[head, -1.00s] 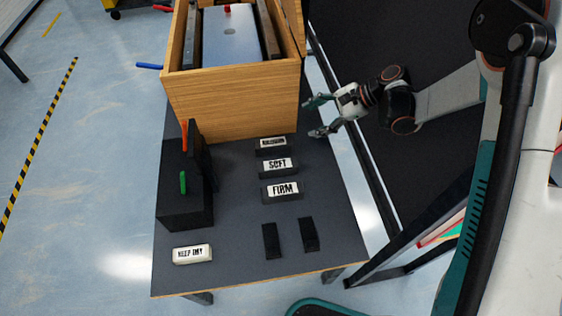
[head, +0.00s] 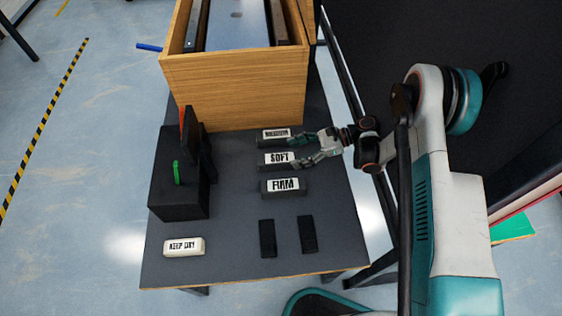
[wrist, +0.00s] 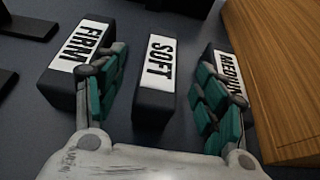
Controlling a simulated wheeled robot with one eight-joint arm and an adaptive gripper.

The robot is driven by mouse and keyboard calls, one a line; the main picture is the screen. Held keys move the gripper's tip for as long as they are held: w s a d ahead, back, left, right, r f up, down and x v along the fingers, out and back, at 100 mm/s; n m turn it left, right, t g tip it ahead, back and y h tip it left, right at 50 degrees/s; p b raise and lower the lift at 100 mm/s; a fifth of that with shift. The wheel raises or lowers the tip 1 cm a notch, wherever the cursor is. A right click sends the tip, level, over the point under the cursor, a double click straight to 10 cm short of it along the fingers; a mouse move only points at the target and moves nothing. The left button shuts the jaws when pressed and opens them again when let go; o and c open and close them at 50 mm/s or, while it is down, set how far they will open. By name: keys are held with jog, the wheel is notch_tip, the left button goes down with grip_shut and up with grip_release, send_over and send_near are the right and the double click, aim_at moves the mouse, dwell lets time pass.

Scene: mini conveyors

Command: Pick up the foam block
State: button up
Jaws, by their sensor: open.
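Three dark blocks with white labels stand in a column on the grey table: MEDIUM (head: 274,137), SOFT (head: 279,159) and FIRM (head: 283,187). Which is the foam block cannot be told by look alone. My gripper (head: 295,151) is open and empty at the right end of the SOFT block. In the wrist view, my gripper (wrist: 160,65) has the SOFT block (wrist: 157,75) between its spread fingers. The left finger overlaps the FIRM block (wrist: 78,62) in the picture, the right finger the MEDIUM block (wrist: 228,72). I cannot tell if either touches.
A wooden crate (head: 235,95) stands behind the blocks. A black box (head: 180,185) with a green part is at the left. A white KEEP DRY block (head: 184,247) and two small black pieces (head: 267,238) (head: 308,234) lie near the table's front edge.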

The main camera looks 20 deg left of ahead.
aim_at(281, 158)
jog(key=b+x, duration=0.1)
jog(key=x, duration=0.2)
jog(key=b+x, duration=0.1)
jog(key=x, duration=0.2)
jog(key=shift+w+d+f+b, duration=0.1)
jog(key=shift+f+b, duration=0.1)
jog(key=shift+b, duration=0.2)
jog(key=shift+a+f, duration=0.1)
jog(key=shift+a, duration=0.35)
jog(key=shift+c, duration=0.2)
jog(key=c, duration=1.1)
